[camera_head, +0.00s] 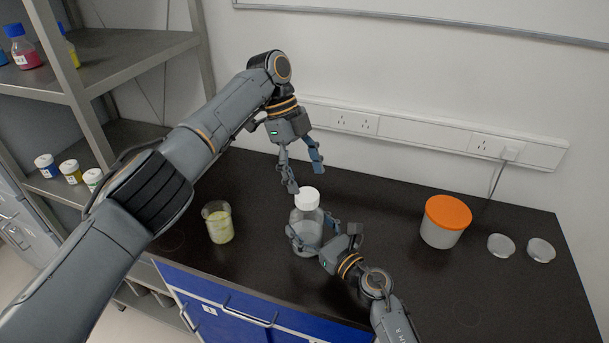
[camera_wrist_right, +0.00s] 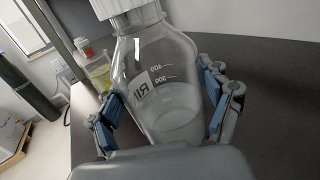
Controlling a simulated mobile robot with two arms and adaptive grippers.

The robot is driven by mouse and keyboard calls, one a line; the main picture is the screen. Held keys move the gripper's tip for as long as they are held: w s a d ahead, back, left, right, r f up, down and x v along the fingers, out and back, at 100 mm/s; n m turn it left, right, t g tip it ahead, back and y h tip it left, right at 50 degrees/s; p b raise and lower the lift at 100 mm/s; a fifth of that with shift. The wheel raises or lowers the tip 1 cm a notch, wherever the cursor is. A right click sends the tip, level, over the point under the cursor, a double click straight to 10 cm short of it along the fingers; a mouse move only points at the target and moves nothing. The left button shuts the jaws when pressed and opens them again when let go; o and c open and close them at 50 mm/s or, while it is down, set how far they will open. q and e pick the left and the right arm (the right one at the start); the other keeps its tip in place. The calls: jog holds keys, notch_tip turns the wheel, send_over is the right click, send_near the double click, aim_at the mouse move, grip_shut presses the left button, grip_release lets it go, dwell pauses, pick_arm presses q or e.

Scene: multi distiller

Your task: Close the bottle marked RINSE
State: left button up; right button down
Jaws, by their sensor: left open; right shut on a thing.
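The clear bottle (camera_head: 306,222) with a white cap (camera_head: 307,198) on its neck stands on the black bench. In the right wrist view the bottle (camera_wrist_right: 158,75) shows part of a label, "RI", volume marks and some liquid low inside; the lower edge of its cap (camera_wrist_right: 115,8) shows at the top. I cannot tell how tight the cap sits. My right gripper (camera_head: 312,236) is shut around the bottle's body, its fingers (camera_wrist_right: 163,105) on both sides. My left gripper (camera_head: 305,178) is open and empty, pointing down just above the cap, apart from it.
A beaker of yellowish liquid (camera_head: 218,222) stands left of the bottle. A tub with an orange lid (camera_head: 445,222) and two clear dishes (camera_head: 501,245) (camera_head: 540,250) are at the right. Metal shelves (camera_head: 130,42) with bottles stand at the left. A wall with sockets (camera_head: 355,122) bounds the back.

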pick_arm(q)
jog(key=n, duration=0.5)
jog(key=shift+r, duration=0.15)
jog(key=n+y, duration=0.1)
jog(key=n, duration=0.3)
jog(key=shift+d+r+t, duration=0.1)
jog(key=shift+t, duration=0.2)
jog(key=n, duration=0.6)
jog(key=shift+s+r+y, duration=0.1)
jog(key=shift+r+y, duration=0.1)
jog(key=shift+y, duration=0.1)
jog(key=n, duration=0.4)
jog(key=shift+r+t, duration=0.15)
jog(key=shift+t, duration=0.15)
jog(key=n, duration=0.6)
jog(key=shift+d+r+y, duration=0.1)
jog(key=shift+r+y, duration=0.1)
jog(key=shift+y, duration=0.2)
jog(key=n, duration=0.3)
jog(key=shift+r+n+t, duration=0.15)
jog(key=shift+n+t, duration=0.25)
jog(key=n, duration=0.5)
jog(key=shift+r+n+y, duration=0.2)
jog(key=shift+n+y, duration=0.2)
jog(key=n, duration=0.5)
jog(key=shift+s+d+r+t, duration=0.1)
jog(key=shift+r+t, duration=0.15)
jog(key=shift+t, duration=0.15)
